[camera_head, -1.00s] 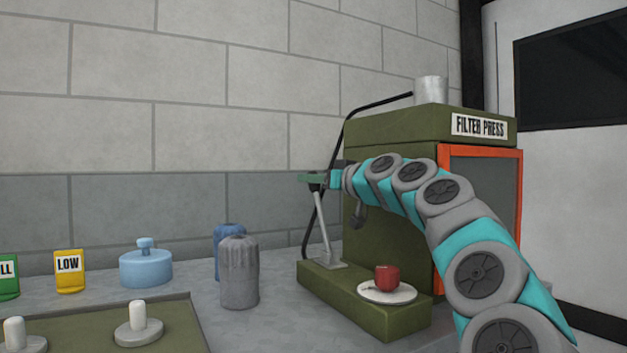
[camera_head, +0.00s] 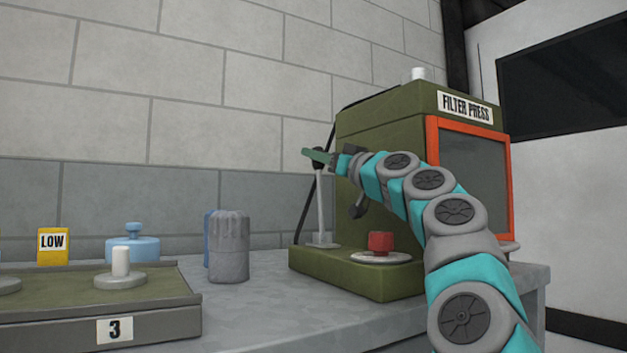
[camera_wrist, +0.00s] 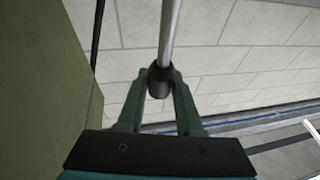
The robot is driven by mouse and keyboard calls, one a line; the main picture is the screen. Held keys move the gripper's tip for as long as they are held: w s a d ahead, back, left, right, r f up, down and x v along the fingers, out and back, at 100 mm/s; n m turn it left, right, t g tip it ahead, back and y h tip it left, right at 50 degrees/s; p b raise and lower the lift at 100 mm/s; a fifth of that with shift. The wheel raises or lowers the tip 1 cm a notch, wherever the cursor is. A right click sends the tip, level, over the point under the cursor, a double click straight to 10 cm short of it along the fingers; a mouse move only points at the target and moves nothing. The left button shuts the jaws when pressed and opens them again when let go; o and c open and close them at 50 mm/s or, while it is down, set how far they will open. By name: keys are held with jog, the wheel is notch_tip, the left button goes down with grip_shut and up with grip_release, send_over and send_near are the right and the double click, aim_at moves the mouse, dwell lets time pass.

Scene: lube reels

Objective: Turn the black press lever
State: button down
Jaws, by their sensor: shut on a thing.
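The press lever is a thin grey rod (camera_head: 321,210) with a black knob (camera_head: 317,166) on top, rising from the green base of the filter press (camera_head: 385,130). It stands nearly upright in the head view. My gripper (camera_head: 319,156) is at its upper end, left of the press. In the wrist view my gripper (camera_wrist: 161,76) has a green finger on each side of the black knob (camera_wrist: 160,84) and is shut on it. The rod (camera_wrist: 169,30) runs away from the knob towards the top of that view. Part of the knob is hidden by the fingers in the head view.
A red cup (camera_head: 381,242) stands on a white plate (camera_head: 380,258) on the press base. A dark hose (camera_head: 306,208) passes behind the lever. A grey canister (camera_head: 229,247) stands to the left. Bare counter (camera_head: 250,310) lies in front of it.

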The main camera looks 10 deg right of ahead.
jog(key=shift+s+d+f+t+b, duration=0.15)
jog(key=shift+s+t+b, duration=0.15)
jog(key=shift+s+b, duration=0.35)
jog(key=shift+r, duration=0.2)
jog(key=c, duration=0.6)
grip_release()
jog(key=shift+s+d, duration=0.1)
jog(key=b+v, duration=0.2)
jog(key=v, duration=0.5)
jog(key=shift+s+d+f, duration=0.15)
jog(key=shift+s+f, duration=0.05)
jog(key=shift+f, duration=0.05)
